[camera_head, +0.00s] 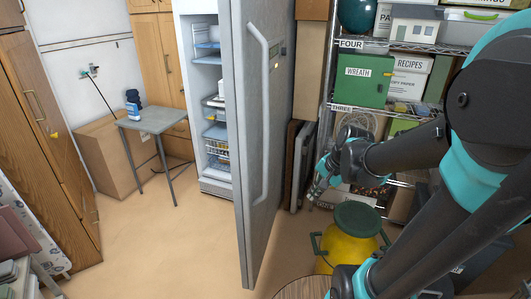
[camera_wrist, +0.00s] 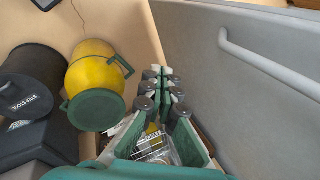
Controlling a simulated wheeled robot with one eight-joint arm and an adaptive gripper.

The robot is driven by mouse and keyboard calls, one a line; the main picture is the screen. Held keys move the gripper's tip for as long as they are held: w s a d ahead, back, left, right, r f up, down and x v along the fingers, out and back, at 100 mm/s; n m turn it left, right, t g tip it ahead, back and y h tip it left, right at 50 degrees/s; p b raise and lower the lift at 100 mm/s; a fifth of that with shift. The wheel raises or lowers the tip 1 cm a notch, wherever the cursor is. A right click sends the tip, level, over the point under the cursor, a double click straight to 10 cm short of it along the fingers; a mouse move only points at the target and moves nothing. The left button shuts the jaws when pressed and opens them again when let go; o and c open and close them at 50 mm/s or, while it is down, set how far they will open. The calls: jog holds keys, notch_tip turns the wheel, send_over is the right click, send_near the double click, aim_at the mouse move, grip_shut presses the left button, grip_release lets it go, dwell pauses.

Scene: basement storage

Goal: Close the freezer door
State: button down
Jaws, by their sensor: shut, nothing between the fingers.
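The tall grey freezer door (camera_head: 247,150) stands wide open in the head view, its edge toward me and its long handle (camera_head: 265,115) on the right-hand face. The freezer's white body (camera_head: 215,188) is behind and left of it, with shelves and baskets showing inside. My gripper (camera_head: 315,190) is to the right of the door, apart from the handle, shut and empty. In the wrist view the shut fingers (camera_wrist: 164,72) point toward the floor beside the door (camera_wrist: 240,90), and the handle (camera_wrist: 265,62) runs along the right.
A yellow container with a green lid (camera_head: 357,220) stands on the floor below my arm. Metal shelves with boxes and a green wreath box (camera_head: 362,80) are at right. A small table (camera_head: 152,122) with a blue bottle (camera_head: 133,103) stands left. Floor left of the door is clear.

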jog(key=w+a+r+m+g+y, duration=0.1)
jog(key=w+a+r+m+y, duration=0.45)
jog(key=w+r+m, duration=0.75)
jog(key=n, duration=0.1)
send_near(255, 156)
jog(key=x, duration=0.5)
jog(key=shift+d+f, duration=0.3)
jog(key=shift+f, duration=0.05)
jog(key=shift+w+a, duration=0.1)
jog(key=shift+a, duration=0.45)
jog(key=shift+a, duration=0.15)
